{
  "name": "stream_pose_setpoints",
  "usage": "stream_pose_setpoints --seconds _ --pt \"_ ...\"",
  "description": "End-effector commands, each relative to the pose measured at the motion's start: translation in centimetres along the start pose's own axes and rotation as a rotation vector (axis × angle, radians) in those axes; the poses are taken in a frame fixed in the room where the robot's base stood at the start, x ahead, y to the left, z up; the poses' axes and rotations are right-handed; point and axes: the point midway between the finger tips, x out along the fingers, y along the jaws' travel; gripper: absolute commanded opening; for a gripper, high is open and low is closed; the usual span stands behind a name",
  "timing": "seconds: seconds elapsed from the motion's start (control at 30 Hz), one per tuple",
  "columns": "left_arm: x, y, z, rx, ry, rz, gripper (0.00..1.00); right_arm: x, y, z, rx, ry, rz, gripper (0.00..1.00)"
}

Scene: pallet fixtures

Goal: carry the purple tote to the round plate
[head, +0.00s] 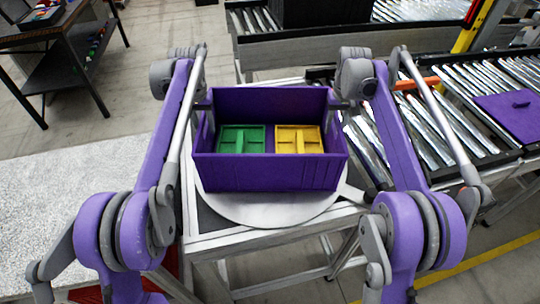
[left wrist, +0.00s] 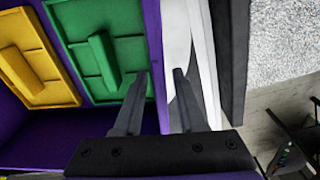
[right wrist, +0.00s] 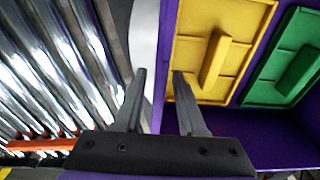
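The purple tote (head: 270,174) sits upright on the round plate (head: 262,212), a pale disc showing in front of and beside it. Inside the tote are a green part (head: 241,139) and a yellow part (head: 298,139), side by side. My left gripper (head: 206,106) is at the tote's left side wall and my right gripper (head: 338,105) at its right side wall. In the left wrist view the fingers (left wrist: 160,73) are apart on either side of the wall, with a gap showing. The right wrist fingers (right wrist: 159,72) likewise stand apart around the opposite wall. The tote hides the plate's middle.
The plate rests on a metal-framed stand (head: 228,240). A roller conveyor (head: 447,120) with a purple panel (head: 515,116) lies to the right. Another conveyor (head: 390,12) runs behind. A speckled pale surface (head: 70,200) is at left, with a dark bench (head: 65,35) beyond.

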Motion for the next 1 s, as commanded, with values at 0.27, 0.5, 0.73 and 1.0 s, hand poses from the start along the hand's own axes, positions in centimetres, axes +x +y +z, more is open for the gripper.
stream_pose_setpoints --seconds 0.27,0.5,0.73,1.0 --pt "-0.2 0.0 0.0 0.0 0.0 0.0 0.4 0.0 0.0 0.0 0.0 0.0 0.0 0.4" --pt "-3.6 0.0 0.0 0.0 0.0 0.0 0.4 0.0 0.0 0.0 0.0 0.0 0.0 0.4" --pt "-8.2 0.0 -0.1 0.0 0.0 0.0 0.4 0.0 0.0 0.0 0.0 0.0 0.0 0.4" --pt "-10.9 0.0 -0.3 0.0 0.0 0.0 0.4 0.0 0.0 0.0 0.0 0.0 0.0 0.4"
